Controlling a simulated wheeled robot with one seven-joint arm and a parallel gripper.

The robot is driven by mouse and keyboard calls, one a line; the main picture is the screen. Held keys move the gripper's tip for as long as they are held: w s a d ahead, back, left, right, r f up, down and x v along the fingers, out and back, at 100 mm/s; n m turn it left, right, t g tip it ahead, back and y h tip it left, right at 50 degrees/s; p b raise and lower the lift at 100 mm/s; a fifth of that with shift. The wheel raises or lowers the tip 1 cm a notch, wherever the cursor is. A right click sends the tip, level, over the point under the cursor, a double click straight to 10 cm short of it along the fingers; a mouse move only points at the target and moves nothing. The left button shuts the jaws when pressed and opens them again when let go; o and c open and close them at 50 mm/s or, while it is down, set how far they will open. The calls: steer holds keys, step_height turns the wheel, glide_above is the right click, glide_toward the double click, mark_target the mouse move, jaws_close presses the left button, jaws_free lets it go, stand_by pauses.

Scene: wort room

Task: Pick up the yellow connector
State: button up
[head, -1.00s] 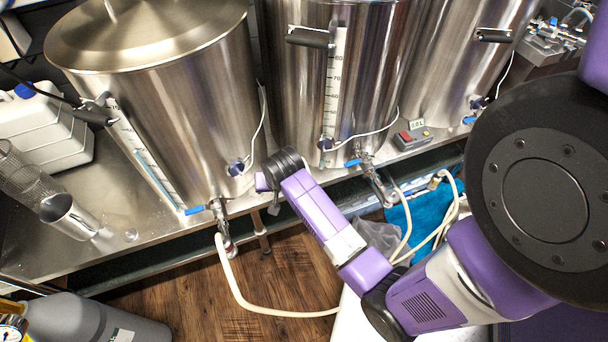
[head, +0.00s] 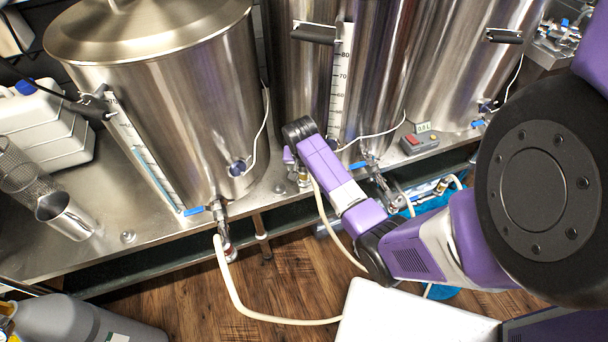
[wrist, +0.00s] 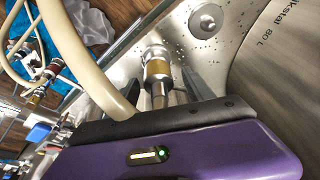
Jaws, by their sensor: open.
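The connector (wrist: 157,70), metallic with a dull yellow band, lies on the steel counter in the middle of the wrist view. In the head view a small brassy connector (head: 303,178) shows at the counter's front edge, just below my gripper. My gripper (wrist: 166,98) is open, its fingers mostly hidden by its own dark and purple body at the bottom of the wrist view. The connector is just ahead of the fingers, its lower end close to them; I cannot tell whether they touch. My gripper (head: 293,168) is small and partly hidden in the head view.
Large steel vessels (head: 170,100) stand close behind on the counter (head: 100,245). A cream hose (wrist: 75,65) runs beside the connector. Valves with blue handles (head: 195,211) stick out at the front. A small red-buttoned device (head: 413,142) is to the right. Wooden floor (head: 185,310) lies below.

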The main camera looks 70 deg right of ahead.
steer(key=shift+d+f, duration=0.15)
steer(key=shift+f, duration=0.35)
jaws_close()
steer(key=shift+r, duration=0.1)
step_height(320, 180, up, 20)
steer(key=p, duration=0.2)
steer(key=shift+p, duration=0.3)
stand_by(0.3)
steer(key=shift+w, duration=0.1)
